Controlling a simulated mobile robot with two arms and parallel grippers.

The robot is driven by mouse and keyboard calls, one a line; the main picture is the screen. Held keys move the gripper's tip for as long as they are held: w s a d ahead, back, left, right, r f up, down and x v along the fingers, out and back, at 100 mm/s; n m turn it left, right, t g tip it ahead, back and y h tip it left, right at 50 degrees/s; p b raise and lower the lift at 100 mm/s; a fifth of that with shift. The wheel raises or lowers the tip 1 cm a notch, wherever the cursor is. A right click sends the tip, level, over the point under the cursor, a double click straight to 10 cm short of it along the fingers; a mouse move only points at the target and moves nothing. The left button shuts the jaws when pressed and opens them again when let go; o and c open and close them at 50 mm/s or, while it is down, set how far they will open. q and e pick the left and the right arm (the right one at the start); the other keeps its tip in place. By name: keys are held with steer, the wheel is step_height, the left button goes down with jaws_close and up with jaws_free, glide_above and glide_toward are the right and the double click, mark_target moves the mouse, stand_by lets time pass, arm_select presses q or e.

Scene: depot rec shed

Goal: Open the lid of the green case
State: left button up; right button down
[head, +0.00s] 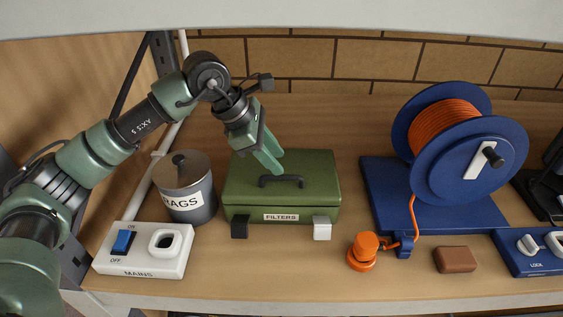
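The green case (250,203) stands on the wooden shelf with its lid (318,170) down. A dark handle (282,181) sits on top of the lid. The front has a "FILTERS" label, a black latch (240,228) at the left and a light grey latch (321,229) at the right. My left gripper (274,167) points down over the lid, its fingertips just behind the handle in the picture. I cannot tell whether they touch the lid. The fingers look close together, but their gap is unclear. My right gripper is out of view.
A grey "RAGS" tin (190,213) and a white "MAINS" switch box (113,263) stand left of the case. To the right are a blue cable reel (460,185), an orange plug (362,252), a brown block (454,259) and a blue panel (528,263). A brick wall is behind.

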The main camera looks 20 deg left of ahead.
mark_target(277, 178)
arm_select(q)
steer(key=shift+y, duration=0.5)
steer(key=f+p, duration=0.1)
steer(key=w+f+p, duration=0.1)
steer(key=f, duration=0.1)
steer(key=w+f+p, duration=0.1)
steer(key=f, duration=0.1)
steer(key=shift+a+f, duration=0.15)
steer(key=shift+a, duration=0.1)
steer(key=shift+w+d+f, duration=0.15)
steer(key=shift+w+f, duration=0.05)
steer(key=shift+f, duration=0.4)
jaws_close()
stand_by(0.4)
